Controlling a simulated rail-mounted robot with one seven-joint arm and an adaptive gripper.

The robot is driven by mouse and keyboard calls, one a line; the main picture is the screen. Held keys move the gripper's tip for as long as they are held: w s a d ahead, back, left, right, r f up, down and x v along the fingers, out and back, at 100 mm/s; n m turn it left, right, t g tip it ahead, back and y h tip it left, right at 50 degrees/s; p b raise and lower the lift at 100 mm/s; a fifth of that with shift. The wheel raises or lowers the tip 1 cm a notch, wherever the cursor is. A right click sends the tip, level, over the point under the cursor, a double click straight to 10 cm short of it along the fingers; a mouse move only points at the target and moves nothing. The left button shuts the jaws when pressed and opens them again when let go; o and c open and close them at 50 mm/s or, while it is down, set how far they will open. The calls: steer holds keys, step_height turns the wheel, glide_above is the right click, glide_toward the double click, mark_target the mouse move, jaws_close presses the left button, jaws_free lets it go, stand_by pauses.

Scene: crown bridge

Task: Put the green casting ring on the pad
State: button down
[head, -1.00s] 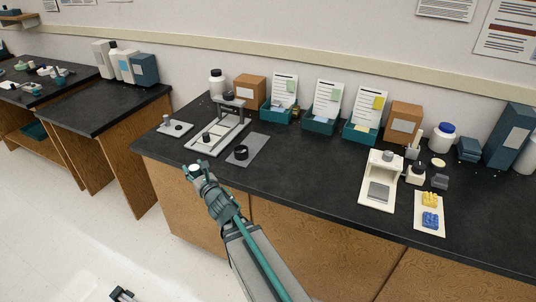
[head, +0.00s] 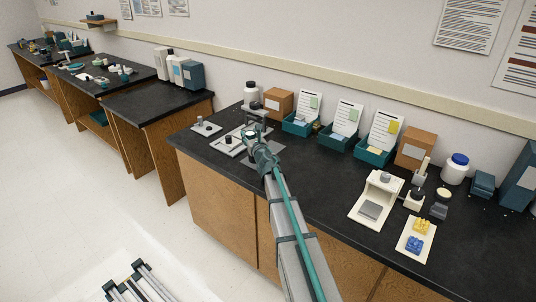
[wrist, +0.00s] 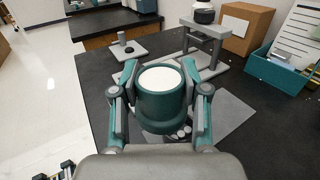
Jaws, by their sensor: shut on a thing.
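The green casting ring (wrist: 160,103) is a teal cylinder with a white top face. My gripper (wrist: 160,88) is shut on it, one finger on each side, and the ring is upright. In the head view my gripper (head: 258,150) and the ring are above the left part of the bench. A flat grey pad (wrist: 234,118) lies on the black bench top below and right of the ring in the wrist view. The ring hides part of the pad and most of some small round grey shapes below it. I cannot tell the height of the ring above the pad.
A grey press-like stand (wrist: 203,48) stands just beyond the ring. A small plate with a post (wrist: 125,48) is to its left. Teal bins with cards (head: 341,139) and a brown box (head: 278,103) line the back. A cream device (head: 377,198) is at right.

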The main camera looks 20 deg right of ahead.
steer(key=w+d+r, duration=0.1)
steer(key=w+d, duration=0.1)
steer(key=w, duration=0.1)
steer(key=p, duration=0.4)
glide_above(272, 147)
steer(key=a, duration=0.1)
steer(key=f, duration=0.8)
steer(key=shift+s, duration=0.25)
steer(key=shift+d+f, duration=0.15)
steer(key=shift+f, duration=0.2)
steer(key=f, duration=0.2)
steer(key=f+p, duration=0.1)
steer(key=shift+w+d, duration=0.25)
steer(key=shift+d, duration=0.05)
steer(key=shift+f, duration=0.45)
